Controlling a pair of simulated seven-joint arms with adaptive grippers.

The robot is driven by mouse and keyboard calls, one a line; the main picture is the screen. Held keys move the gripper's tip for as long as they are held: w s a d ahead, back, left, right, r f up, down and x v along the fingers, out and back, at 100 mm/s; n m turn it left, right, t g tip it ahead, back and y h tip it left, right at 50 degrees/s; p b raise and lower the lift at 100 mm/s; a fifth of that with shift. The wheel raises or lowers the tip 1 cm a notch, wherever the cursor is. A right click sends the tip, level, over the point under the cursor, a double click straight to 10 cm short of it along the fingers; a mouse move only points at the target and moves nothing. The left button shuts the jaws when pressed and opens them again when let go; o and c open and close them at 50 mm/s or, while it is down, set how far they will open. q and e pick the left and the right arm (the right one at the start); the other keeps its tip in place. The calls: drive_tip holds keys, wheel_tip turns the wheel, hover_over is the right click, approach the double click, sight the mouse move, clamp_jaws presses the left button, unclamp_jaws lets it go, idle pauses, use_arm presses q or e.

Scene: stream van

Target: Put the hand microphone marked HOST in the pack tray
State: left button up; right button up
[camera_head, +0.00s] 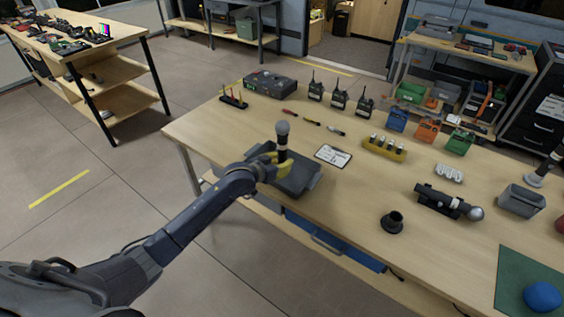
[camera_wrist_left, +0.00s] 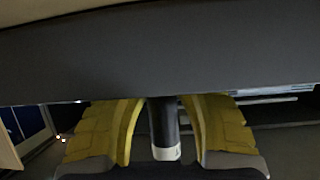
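A hand microphone (camera_head: 283,134) with a grey ball head, dark body and pale band stands upright in my left gripper (camera_head: 277,162). The gripper's yellow fingers close around its handle; its lower end is hidden in the head view. In the left wrist view, the dark handle (camera_wrist_left: 163,125) with a white band sits between the two yellow fingers (camera_wrist_left: 164,130). The HOST marking is not readable. A shallow grey tray (camera_head: 309,186) lies on the table under and just right of the gripper. Whether the microphone touches the tray is unclear. My right gripper is not in view.
A clipboard (camera_head: 333,156) lies right of the tray. An empty round dark stand (camera_head: 392,222), a microphone lying in a cradle (camera_head: 446,202) and another upright microphone (camera_head: 547,167) are farther right. Radios (camera_head: 339,99) stand behind. The table between tray and round stand is clear.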

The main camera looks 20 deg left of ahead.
use_arm(q)
drive_tip(key=o, duration=0.4)
drive_tip(key=shift+c, duration=0.2)
drive_tip(key=shift+r, duration=0.2)
drive_tip(key=v, duration=1.2)
drive_tip(key=shift+a+f, duration=0.1)
